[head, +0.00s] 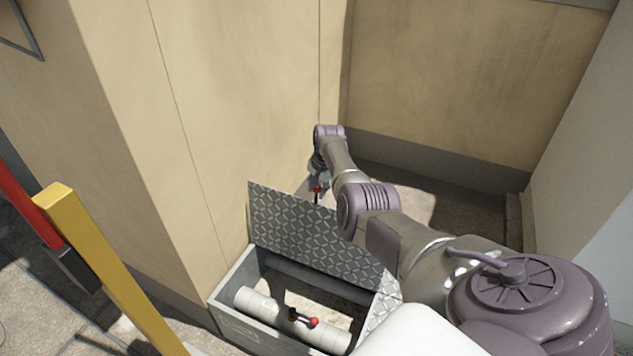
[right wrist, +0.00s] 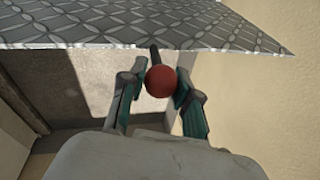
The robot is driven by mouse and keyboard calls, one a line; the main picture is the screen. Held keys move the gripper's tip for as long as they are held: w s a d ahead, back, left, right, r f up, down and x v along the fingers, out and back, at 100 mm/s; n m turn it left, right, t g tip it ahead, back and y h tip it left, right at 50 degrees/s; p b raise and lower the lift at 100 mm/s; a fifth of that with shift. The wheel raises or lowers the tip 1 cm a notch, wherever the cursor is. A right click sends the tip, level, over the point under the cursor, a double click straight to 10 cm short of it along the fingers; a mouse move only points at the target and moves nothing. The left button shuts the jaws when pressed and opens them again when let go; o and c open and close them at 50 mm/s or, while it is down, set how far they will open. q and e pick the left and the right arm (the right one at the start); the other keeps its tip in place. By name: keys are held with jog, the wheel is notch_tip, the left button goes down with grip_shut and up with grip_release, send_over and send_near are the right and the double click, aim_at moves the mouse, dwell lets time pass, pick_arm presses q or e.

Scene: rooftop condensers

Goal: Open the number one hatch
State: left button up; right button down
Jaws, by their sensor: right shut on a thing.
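The hatch lid (head: 300,228) is a grey diamond-plate panel. It stands raised from the grey box (head: 235,318), whose inside shows open. The lid also fills the top of the right wrist view (right wrist: 130,22). A red ball knob (right wrist: 161,81) on a dark stem sits at the lid's edge. My right gripper (right wrist: 158,88) is shut on this knob, with a finger on each side. In the head view, the right gripper (head: 317,180) is small, beyond the lid. No hatch number is readable. My left gripper is not in view.
Inside the box lie a pale pipe (head: 258,305) and a red-tipped valve lever (head: 312,321). More diamond plate (head: 384,303) shows at the box's right end. A beige wall (head: 205,130) stands close behind the box. A yellow post (head: 110,268) and red post (head: 25,205) stand at left.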

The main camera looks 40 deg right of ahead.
jog(key=shift+d, duration=0.1)
jog(key=c, duration=0.8)
grip_release()
jog(key=v, duration=1.2)
